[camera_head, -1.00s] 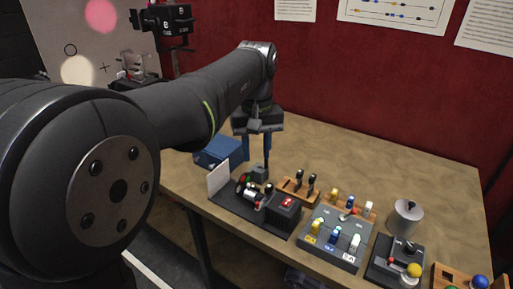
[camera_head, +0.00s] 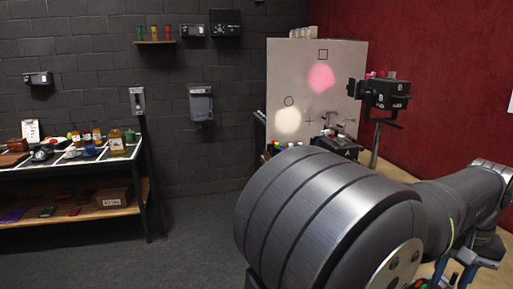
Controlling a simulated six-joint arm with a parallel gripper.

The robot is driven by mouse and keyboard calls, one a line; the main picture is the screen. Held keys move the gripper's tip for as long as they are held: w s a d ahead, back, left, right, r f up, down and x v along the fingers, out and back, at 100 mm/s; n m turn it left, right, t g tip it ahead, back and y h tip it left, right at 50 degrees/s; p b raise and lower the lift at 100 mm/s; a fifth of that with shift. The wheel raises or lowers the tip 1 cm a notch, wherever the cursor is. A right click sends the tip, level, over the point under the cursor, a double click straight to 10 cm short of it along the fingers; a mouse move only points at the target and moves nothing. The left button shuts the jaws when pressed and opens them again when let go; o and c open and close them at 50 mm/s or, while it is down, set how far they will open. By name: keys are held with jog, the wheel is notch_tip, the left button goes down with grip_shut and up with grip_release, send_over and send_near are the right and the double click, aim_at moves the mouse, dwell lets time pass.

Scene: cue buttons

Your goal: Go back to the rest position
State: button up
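My gripper (camera_head: 455,272) is at the lower right of the head view, partly cut off by the bottom edge. Its two blue fingers show apart, with nothing seen between them. The fingertips are out of view. My arm fills the lower right in front of it, hiding most of the workbench (camera_head: 424,268). Only small bits of the bench's tan top show beside the arm.
A pale board (camera_head: 344,62) with a pink and a cream light spot stands behind my arm. A black lamp marked B (camera_head: 384,95) is on a stand beside it. A shelf table (camera_head: 75,170) with many items is at left. Floor (camera_head: 190,220) between is clear.

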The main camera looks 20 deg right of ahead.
notch_tip(320, 180, down, 14)
jog(key=shift+d, duration=0.2)
jog(key=shift+a+r, duration=0.1)
jog(key=shift+r, duration=0.05)
dwell(0.4)
